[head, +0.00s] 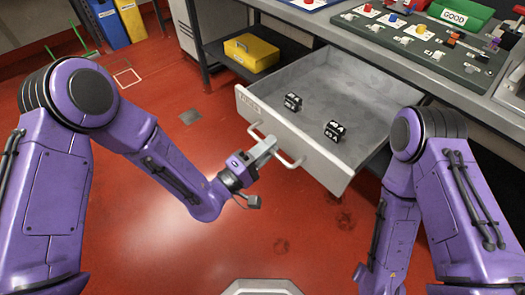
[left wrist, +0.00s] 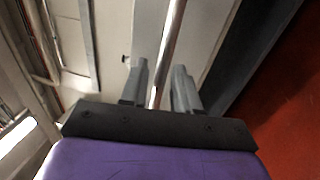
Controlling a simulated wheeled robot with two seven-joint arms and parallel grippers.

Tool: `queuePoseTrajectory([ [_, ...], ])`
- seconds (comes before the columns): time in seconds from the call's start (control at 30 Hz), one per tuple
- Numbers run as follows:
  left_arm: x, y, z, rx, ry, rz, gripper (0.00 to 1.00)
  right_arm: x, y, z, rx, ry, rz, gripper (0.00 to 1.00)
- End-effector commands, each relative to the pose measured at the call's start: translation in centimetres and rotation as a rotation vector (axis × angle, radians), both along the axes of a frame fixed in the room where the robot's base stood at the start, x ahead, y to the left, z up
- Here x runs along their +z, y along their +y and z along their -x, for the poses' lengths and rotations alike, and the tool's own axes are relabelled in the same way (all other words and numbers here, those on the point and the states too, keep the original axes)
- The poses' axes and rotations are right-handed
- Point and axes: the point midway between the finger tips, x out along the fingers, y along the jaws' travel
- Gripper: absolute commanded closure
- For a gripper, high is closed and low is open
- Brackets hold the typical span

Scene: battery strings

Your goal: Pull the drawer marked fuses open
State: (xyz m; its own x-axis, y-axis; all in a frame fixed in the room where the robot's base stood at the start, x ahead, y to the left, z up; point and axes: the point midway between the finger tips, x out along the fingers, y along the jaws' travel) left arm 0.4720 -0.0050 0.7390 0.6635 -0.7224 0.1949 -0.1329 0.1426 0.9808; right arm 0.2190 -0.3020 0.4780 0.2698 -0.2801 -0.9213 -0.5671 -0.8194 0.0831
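The drawer (head: 316,148) under the bench is pulled well out, its inside in plain view. Its pale front bears a faint marking at the left that I cannot read. The bar handle (head: 289,161) is on that front. My left gripper (head: 267,146) is at the left part of the handle. In the left wrist view the handle bar (left wrist: 174,40) runs between the two fingers (left wrist: 160,85). The fingers stand apart, with a gap visible on the bar's left side, so the gripper looks open around it. My right arm is at the right; its gripper is out of sight.
Two black blocks (head: 292,102) (head: 334,131) lie in the drawer. A yellow box (head: 251,53) sits on a low shelf left of it. Red floor before the drawer is clear.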

Motion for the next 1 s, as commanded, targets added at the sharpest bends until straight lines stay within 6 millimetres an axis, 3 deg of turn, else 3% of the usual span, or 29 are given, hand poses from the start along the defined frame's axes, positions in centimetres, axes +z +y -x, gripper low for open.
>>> queuePoseTrajectory([
  [0.3, -1.6, 5.0, 4.4, 0.006, 0.005, 0.002, 0.7, -1.5, 0.0, 0.0, 0.0, 0.0, 0.0, 0.57],
  [0.5, -2.1, 7.1, 6.5, 0.003, 0.003, 0.0, 0.7, -1.9, 0.0, 0.0, 0.0, 0.0, 0.0, 0.57],
  [1.0, -2.0, 7.4, 6.8, 0.0, 0.001, 0.0, 0.7, -1.9, 0.0, 0.0, 0.0, 0.0, 0.0, 0.57],
])
